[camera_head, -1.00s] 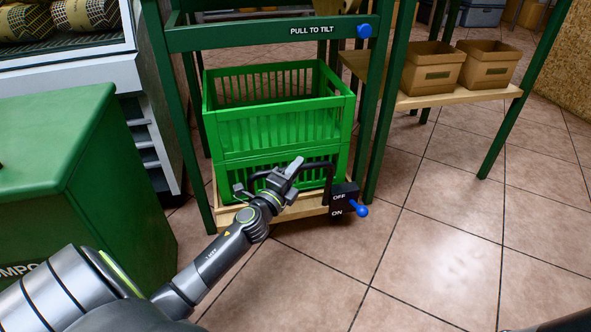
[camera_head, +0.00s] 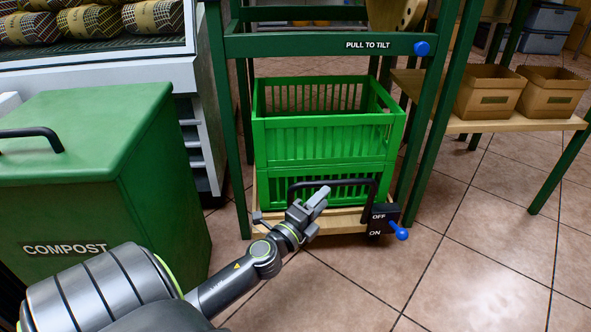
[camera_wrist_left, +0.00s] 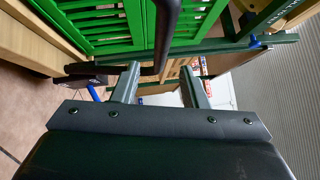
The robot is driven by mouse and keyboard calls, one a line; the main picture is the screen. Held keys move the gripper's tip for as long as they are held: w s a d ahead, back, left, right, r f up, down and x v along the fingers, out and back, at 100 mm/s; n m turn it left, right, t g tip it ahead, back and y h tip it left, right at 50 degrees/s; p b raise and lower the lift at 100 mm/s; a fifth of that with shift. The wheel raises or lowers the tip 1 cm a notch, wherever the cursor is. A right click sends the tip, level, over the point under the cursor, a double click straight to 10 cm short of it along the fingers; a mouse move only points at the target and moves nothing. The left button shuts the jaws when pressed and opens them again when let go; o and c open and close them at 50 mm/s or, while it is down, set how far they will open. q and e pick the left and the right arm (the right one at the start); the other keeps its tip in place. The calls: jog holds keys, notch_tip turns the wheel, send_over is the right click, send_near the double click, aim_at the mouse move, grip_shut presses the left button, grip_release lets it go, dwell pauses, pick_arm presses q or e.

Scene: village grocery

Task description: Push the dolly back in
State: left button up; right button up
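The dolly is a low wooden platform (camera_head: 345,222) on the floor between the legs of a green frame, its front edge slightly forward. It carries stacked green crates (camera_head: 325,142). A black handle (camera_head: 300,184) arches across its front; it also shows in the left wrist view (camera_wrist_left: 168,30). A black box (camera_head: 382,219) with a blue lever, marked OFF and ON, sits at its front right. My left gripper (camera_head: 322,199) is at the handle, in front of the lower crate. In the left wrist view its fingers (camera_wrist_left: 160,80) are apart, with the handle's corner between them in the picture; contact is unclear.
The green frame (camera_head: 300,44) has a "PULL TO TILT" bar with a blue knob (camera_head: 422,48). A green compost bin (camera_head: 85,170) stands close on the left. A wooden shelf with cardboard boxes (camera_head: 490,92) is to the right. The tiled floor at front right is clear.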

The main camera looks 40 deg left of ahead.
pick_arm(q)
jog(key=s+f+b, duration=0.1)
jog(key=s+b, duration=0.2)
jog(key=s, duration=0.6)
jog(key=shift+s+d+f, duration=0.15)
jog(key=shift+s+d, duration=0.2)
jog(key=shift+s, duration=0.05)
